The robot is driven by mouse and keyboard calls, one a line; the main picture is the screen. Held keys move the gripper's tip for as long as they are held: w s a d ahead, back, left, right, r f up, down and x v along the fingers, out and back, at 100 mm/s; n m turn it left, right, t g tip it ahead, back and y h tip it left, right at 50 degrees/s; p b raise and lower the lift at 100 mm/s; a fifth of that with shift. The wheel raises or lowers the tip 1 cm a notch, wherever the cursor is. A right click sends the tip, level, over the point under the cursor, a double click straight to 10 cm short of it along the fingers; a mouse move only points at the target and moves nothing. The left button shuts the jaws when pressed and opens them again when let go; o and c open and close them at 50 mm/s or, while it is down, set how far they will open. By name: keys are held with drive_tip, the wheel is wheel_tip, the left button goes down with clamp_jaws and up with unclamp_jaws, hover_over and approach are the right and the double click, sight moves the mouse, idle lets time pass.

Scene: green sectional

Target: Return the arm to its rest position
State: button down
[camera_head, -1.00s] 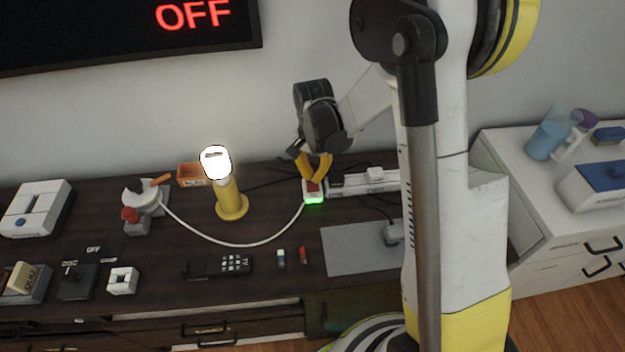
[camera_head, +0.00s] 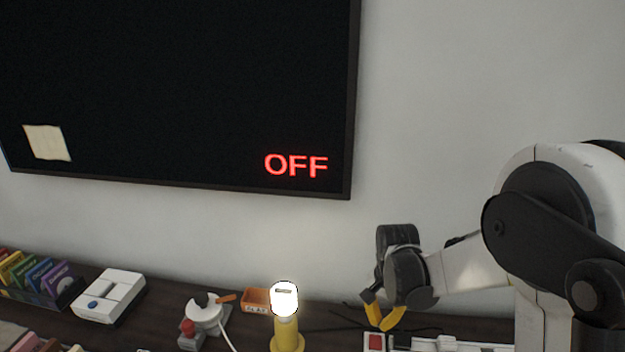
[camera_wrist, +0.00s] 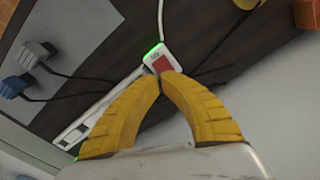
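My gripper (camera_head: 384,328) has two yellow fingers and is over the dark cabinet, just above the white power strip (camera_head: 455,345). In the wrist view the fingertips (camera_wrist: 160,72) meet with nothing visible between them. A white switch block with a red button (camera_wrist: 163,64) and a green glow lies right by the tips. The same red button (camera_head: 376,342) shows below the gripper in the head view. Whether the tips touch the block I cannot tell. My arm reaches in from the right.
A lit yellow lamp (camera_head: 287,335) stands left of my gripper, with an orange box (camera_head: 256,299) behind it. A white device (camera_head: 108,296) lies further left. A wall screen (camera_head: 180,90) reading OFF hangs above. Plugs (camera_wrist: 18,85) with black cables show in the wrist view.

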drive_tip(key=s+r+n+t, duration=0.6)
drive_tip(key=s+r+n, duration=0.1)
drive_tip(key=s+r, duration=1)
drive_tip(key=shift+s+n+t, duration=0.3)
drive_tip(key=shift+n, duration=0.1)
